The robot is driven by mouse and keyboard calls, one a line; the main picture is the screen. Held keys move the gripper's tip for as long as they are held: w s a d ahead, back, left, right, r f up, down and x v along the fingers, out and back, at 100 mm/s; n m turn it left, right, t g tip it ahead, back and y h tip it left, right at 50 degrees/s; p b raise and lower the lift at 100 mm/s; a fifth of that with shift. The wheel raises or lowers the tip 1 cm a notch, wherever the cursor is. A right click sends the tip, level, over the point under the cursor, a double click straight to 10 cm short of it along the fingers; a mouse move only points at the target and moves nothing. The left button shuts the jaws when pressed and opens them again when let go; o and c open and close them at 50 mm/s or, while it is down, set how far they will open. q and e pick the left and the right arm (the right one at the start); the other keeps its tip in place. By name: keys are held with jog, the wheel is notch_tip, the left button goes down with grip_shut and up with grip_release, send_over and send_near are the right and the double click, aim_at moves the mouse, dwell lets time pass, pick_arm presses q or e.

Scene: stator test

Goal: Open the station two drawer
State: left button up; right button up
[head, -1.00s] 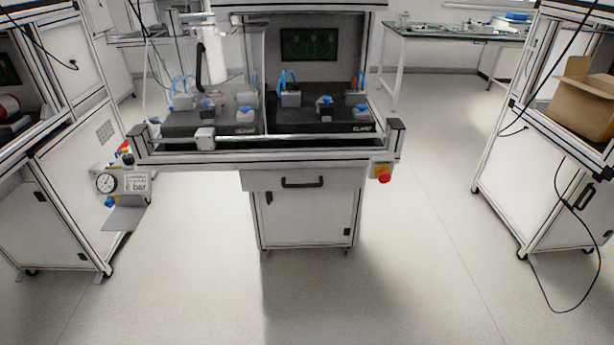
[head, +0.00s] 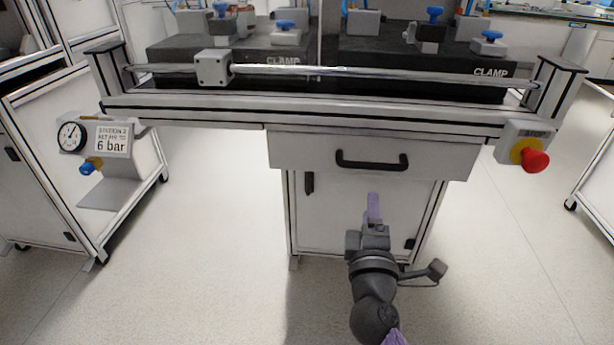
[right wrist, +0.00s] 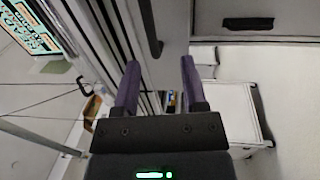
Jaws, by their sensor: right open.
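The light grey drawer (head: 300,155) sits under the workbench top in the head view, its front flush and apparently shut. Its black bar handle (head: 372,163) is clear of any grip. My right gripper (head: 373,200) is open and empty, a little below the handle in the picture, in front of the cabinet door; its distance from the handle is hard to judge. In the right wrist view its two purple fingers (right wrist: 161,80) are apart with nothing between them. A dark bar (right wrist: 150,30) shows ahead of them; I cannot tell whether it is the handle. My left gripper is out of view.
A cabinet door (head: 335,210) is below the drawer. A red stop button (head: 535,161) juts out at the right end of the bench. A pressure gauge (head: 71,136) and a "6 bar" sign (head: 113,142) stand at left. A metal rail (head: 380,73) runs along the bench front.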

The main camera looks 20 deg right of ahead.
aim_at(371, 166)
jog(key=x, duration=0.3)
jog(key=r+x, duration=0.1)
jog(key=x, duration=0.6)
jog(key=shift+s+r, duration=0.15)
jog(key=shift+s, duration=0.05)
grip_shut()
dwell(0.6)
